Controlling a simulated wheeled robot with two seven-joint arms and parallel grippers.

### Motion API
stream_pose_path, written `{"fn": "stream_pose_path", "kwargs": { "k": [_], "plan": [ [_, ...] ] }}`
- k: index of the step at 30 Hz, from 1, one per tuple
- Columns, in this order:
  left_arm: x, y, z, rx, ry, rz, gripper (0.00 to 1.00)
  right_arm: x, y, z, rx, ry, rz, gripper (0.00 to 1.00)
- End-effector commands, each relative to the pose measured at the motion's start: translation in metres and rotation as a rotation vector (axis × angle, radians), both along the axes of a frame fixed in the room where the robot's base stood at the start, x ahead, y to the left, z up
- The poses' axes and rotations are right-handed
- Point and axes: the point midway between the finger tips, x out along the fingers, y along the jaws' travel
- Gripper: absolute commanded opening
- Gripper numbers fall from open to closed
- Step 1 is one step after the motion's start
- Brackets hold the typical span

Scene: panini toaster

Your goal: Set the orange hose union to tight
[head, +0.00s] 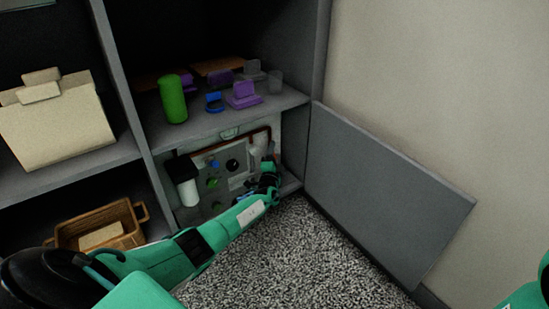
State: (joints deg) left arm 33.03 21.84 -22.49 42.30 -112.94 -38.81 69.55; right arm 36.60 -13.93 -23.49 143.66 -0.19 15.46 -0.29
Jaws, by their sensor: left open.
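A grey panel (204,160) with knobs and fittings sits in the lower compartment of the shelf unit. A red-brown hose (257,130) runs along its upper right and bends down at the right end. I cannot make out an orange hose union; it may be hidden behind my gripper or too small to tell. My left gripper (267,168) is at the right side of the panel, just below the hose bend, and is open. Whether it touches a fitting cannot be told. My right gripper is out of view; only a bit of my right arm shows at the lower right.
A white cylinder (186,183) stands at the panel's left. Green (213,183), blue (214,164) and black (232,165) knobs are on it. A green cylinder (172,99) and purple items (243,94) stand on the shelf above. An open grey door (385,190) bounds the right.

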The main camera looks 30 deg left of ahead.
Motion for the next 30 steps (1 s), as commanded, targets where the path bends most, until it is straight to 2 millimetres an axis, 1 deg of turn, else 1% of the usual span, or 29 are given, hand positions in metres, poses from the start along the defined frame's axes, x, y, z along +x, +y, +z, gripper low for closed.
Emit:
{"fn": "stream_pose_path", "kwargs": {
  "k": [8,9,14,15,16,23,30],
  "plan": [
    [0.001,0.001,0.000,0.000,0.001,0.000,0.62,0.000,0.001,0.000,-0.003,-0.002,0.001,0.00],
    [0.001,0.001,0.000,0.000,0.000,0.000,0.60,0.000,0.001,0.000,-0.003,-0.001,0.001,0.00],
    [0.001,0.001,0.000,0.000,0.000,0.000,0.28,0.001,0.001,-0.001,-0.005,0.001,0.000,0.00],
    [0.001,0.001,0.000,0.000,0.000,0.000,0.21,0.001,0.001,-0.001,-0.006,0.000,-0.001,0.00],
    [0.001,0.001,0.000,0.000,0.000,0.000,0.17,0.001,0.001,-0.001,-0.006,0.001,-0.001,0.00],
    [0.001,0.001,0.001,0.004,0.014,0.001,0.17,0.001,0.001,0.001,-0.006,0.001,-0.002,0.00],
    [0.001,0.001,0.004,0.040,0.106,0.002,0.17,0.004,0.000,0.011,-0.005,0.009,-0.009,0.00]
  ]
}}
